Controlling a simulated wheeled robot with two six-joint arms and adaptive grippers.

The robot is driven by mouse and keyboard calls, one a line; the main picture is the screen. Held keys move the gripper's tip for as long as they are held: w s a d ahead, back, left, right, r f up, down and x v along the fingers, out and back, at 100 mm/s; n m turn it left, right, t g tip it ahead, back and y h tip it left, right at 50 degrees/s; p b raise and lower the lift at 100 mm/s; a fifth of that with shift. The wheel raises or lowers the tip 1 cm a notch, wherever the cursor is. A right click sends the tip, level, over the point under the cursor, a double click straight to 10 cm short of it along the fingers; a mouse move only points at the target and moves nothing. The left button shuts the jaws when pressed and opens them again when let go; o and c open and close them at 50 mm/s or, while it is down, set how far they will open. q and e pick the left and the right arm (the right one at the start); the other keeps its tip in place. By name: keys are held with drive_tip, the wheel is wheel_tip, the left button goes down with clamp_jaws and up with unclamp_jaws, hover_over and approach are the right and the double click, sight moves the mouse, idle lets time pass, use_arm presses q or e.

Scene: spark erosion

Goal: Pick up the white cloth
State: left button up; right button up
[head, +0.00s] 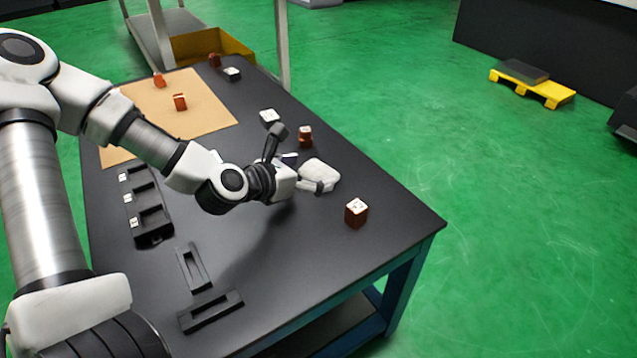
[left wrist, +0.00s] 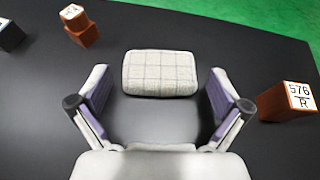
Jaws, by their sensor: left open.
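The white cloth (head: 321,173) is a small folded pad lying on the black table. In the left wrist view the cloth (left wrist: 160,73) shows a faint checked pattern and lies just beyond the fingertips, centred between them. My left gripper (head: 299,160) is open and empty beside the cloth; it also shows in the left wrist view (left wrist: 156,98) with its fingers spread wider than the cloth. In the head view a finger covers part of the cloth's near edge. My right gripper is not in view.
An orange-brown block labelled 576 R (left wrist: 288,101) stands right of the cloth, near the right finger. Stacked brown blocks (left wrist: 80,27) stand behind left. Black slotted holders (head: 150,215) and a tan board (head: 205,103) lie on the table (head: 370,245). Table between the fingers is clear.

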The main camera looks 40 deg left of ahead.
sight(318, 170)
use_arm(q)
drive_tip(key=b+x, duration=0.1)
drive_tip(key=x, duration=0.2)
drive_tip(key=shift+s+f+b, duration=0.1)
drive_tip(key=shift+f+b, duration=0.15)
drive_tip(key=shift+b, duration=0.1)
drive_tip(key=shift+w, duration=0.25)
drive_tip(key=shift+r, duration=0.2)
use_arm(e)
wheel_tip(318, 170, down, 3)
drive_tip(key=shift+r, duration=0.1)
use_arm(q)
drive_tip(key=c, duration=0.8)
